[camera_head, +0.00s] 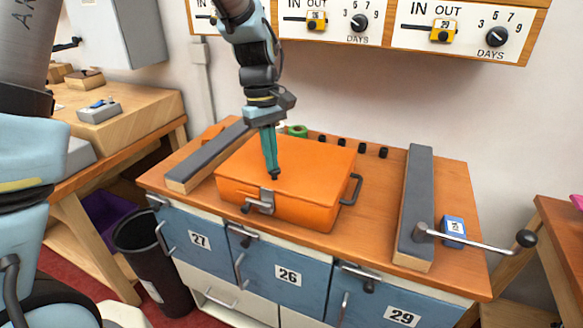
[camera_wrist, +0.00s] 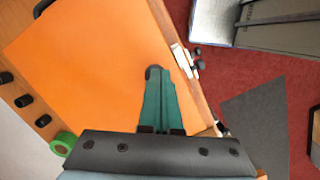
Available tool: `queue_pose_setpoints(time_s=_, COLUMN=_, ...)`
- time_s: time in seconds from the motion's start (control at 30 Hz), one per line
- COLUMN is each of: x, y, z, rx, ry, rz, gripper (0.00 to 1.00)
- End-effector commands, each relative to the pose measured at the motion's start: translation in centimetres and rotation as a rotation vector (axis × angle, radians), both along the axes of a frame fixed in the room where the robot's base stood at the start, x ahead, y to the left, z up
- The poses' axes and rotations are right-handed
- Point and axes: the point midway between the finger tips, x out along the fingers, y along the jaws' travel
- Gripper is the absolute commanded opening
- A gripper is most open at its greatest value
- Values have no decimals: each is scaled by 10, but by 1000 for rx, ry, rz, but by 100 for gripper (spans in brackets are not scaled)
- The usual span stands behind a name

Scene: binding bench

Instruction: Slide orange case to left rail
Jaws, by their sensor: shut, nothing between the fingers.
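The orange case (camera_head: 290,180) lies flat and closed on the bench top, its latch (camera_head: 261,203) facing the front and a dark handle (camera_head: 351,189) on its right side. The left rail (camera_head: 208,157), a grey-topped wooden bar, runs along the case's left side. A narrow wedge of bench shows between them at the front; I cannot tell whether they touch farther back. My gripper (camera_head: 274,176) is shut and empty, pointing down over the lid near the front edge. In the wrist view the shut fingers (camera_wrist: 153,73) overlap the orange lid (camera_wrist: 90,65); contact is unclear.
A right rail (camera_head: 417,200) with a long clamp lever (camera_head: 480,241) and a small blue box (camera_head: 453,230) stand at the right. Bare bench lies between case and right rail. Green tape (camera_head: 297,131) and several black knobs (camera_head: 341,142) line the back. A bin (camera_head: 150,250) stands at front left.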

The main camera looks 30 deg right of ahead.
Motion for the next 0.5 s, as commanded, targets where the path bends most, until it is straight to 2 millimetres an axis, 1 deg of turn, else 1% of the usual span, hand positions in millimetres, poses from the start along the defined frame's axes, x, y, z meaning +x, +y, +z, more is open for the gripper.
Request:
queue_pose_setpoints(time_s=0.03, x=19, y=5, z=-4, rx=10, ry=-1, rz=11, gripper=0)
queue_pose_setpoints(time_s=0.1, x=35, y=5, z=-5, rx=10, ry=-2, rz=10, gripper=0)
queue_pose_setpoints(time_s=0.2, x=51, y=5, z=-6, rx=10, ry=-2, rz=7, gripper=0)
queue_pose_setpoints(time_s=0.3, x=59, y=5, z=-7, rx=9, ry=-2, rz=7, gripper=0)
queue_pose_setpoints(time_s=0.5, x=61, y=5, z=-8, rx=10, ry=-2, rz=5, gripper=0)
